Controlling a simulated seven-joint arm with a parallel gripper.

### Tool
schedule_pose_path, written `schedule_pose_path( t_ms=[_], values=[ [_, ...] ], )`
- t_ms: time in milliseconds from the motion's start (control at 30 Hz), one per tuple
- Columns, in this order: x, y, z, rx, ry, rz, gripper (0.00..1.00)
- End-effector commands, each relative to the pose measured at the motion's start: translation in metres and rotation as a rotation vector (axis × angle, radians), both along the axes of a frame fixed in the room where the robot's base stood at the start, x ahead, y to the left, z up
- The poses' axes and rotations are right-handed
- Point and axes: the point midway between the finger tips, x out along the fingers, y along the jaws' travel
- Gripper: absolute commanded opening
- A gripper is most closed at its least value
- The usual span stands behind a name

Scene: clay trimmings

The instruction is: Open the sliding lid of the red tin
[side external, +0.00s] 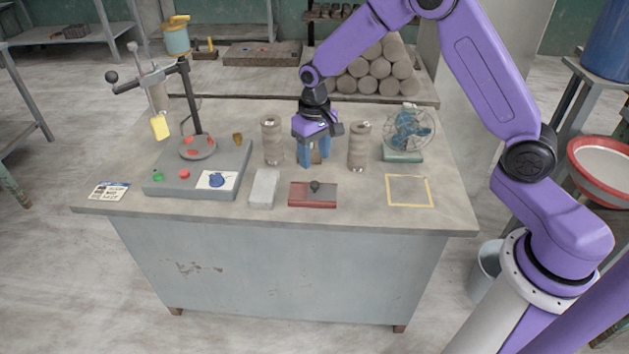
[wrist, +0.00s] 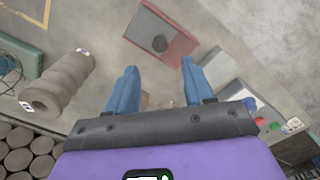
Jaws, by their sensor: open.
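The red tin (side external: 312,200) lies flat near the front middle of the table; it also shows ahead of the fingers in the wrist view (wrist: 180,50). Bare red shows beside the lid, on the left in the side view; how far the lid is slid is hard to tell. My gripper (side external: 312,164) is open, blue fingers pointing down, behind the tin and apart from it. In the wrist view, the fingertips (wrist: 157,68) show empty space between them.
Ribbed clay-coloured columns stand left (side external: 271,142) and right (side external: 359,148) of my gripper. A pale grey block (side external: 264,188) lies just left of the tin. A grey stand (side external: 160,188) is further left, a fan (side external: 408,135) back right. Inside the yellow square outline (side external: 409,191) is bare table.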

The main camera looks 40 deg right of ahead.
Motion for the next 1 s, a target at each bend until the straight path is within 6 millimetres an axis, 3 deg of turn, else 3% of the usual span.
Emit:
schedule_pose_path(
  t_ms=[300, 500, 933, 967, 1000],
  values=[
    [-0.001, 0.0, -0.059, -0.001, 0.004, 0.001, 0.52],
    [-0.001, 0.0, -0.083, -0.001, 0.002, 0.0, 0.52],
    [0.0, 0.0, -0.091, 0.0, -0.001, 0.001, 0.52],
    [0.0, 0.0, -0.091, 0.0, -0.001, 0.001, 0.49],
    [0.0, 0.0, -0.091, 0.0, -0.001, 0.001, 0.36]
  ],
)
